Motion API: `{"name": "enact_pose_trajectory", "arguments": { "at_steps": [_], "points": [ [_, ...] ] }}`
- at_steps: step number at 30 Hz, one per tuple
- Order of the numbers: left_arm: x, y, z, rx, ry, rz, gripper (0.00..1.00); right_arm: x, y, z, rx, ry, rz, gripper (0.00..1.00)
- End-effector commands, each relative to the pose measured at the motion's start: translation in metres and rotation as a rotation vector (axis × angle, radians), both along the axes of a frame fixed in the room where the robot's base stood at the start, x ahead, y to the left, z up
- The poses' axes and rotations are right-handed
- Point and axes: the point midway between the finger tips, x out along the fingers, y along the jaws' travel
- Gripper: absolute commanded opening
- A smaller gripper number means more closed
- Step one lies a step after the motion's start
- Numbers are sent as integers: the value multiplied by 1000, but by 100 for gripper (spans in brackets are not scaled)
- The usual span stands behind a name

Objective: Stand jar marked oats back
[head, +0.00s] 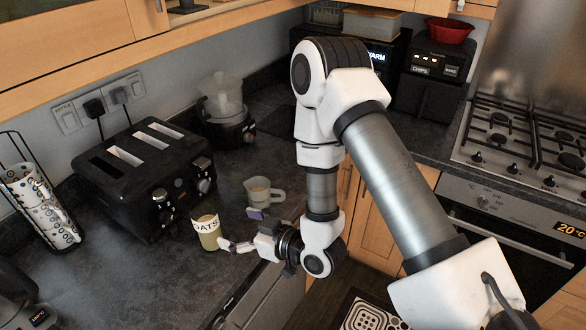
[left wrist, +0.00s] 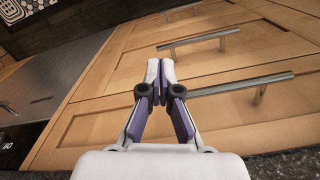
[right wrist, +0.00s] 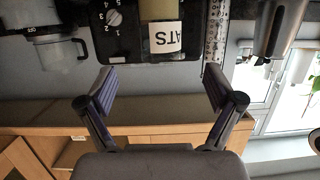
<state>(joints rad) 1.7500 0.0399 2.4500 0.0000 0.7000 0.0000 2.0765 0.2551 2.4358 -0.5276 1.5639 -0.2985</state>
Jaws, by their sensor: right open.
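The oats jar (head: 209,240), yellowish with a white label, stands upright on the dark worktop in front of the black toaster. In the right wrist view, which is upside down, the jar (right wrist: 157,10) and its label show beyond my fingertips. My right gripper (head: 240,229) is open and empty. It points at the jar from the right, and the jar is not between its fingers (right wrist: 162,82). My left gripper (left wrist: 160,72) is shut and empty, in front of wooden cabinet fronts with bar handles. It is out of the head view.
The black toaster (head: 145,175) stands behind the jar. Worktop left of the jar is clear.

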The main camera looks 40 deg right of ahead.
Motion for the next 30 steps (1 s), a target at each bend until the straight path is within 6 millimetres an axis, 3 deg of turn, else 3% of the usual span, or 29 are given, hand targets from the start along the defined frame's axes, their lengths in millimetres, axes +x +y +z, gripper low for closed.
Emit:
{"name": "enact_pose_trajectory", "arguments": {
  "at_steps": [2,5,8,9,12,15,18,30],
  "points": [
    [0,0,0,0,0,0,0,-7,0,-19,-14,73,-5,91],
    [0,0,0,0,0,0,0,-32,-2,-71,-49,281,-31,91],
    [0,0,0,0,0,0,0,-82,-10,-137,-100,588,-89,91],
    [0,0,0,0,0,0,0,-107,-14,-160,-120,714,-122,91],
    [0,0,0,0,0,0,0,-172,-25,-201,-166,1001,-213,91],
    [0,0,0,0,0,0,0,-221,-33,-219,-197,1199,-292,91],
    [0,0,0,0,0,0,0,-245,-36,-225,-211,1292,-334,91],
    [0,0,0,0,0,0,0,-247,-36,-225,-212,1303,-340,91]
  ]
}}
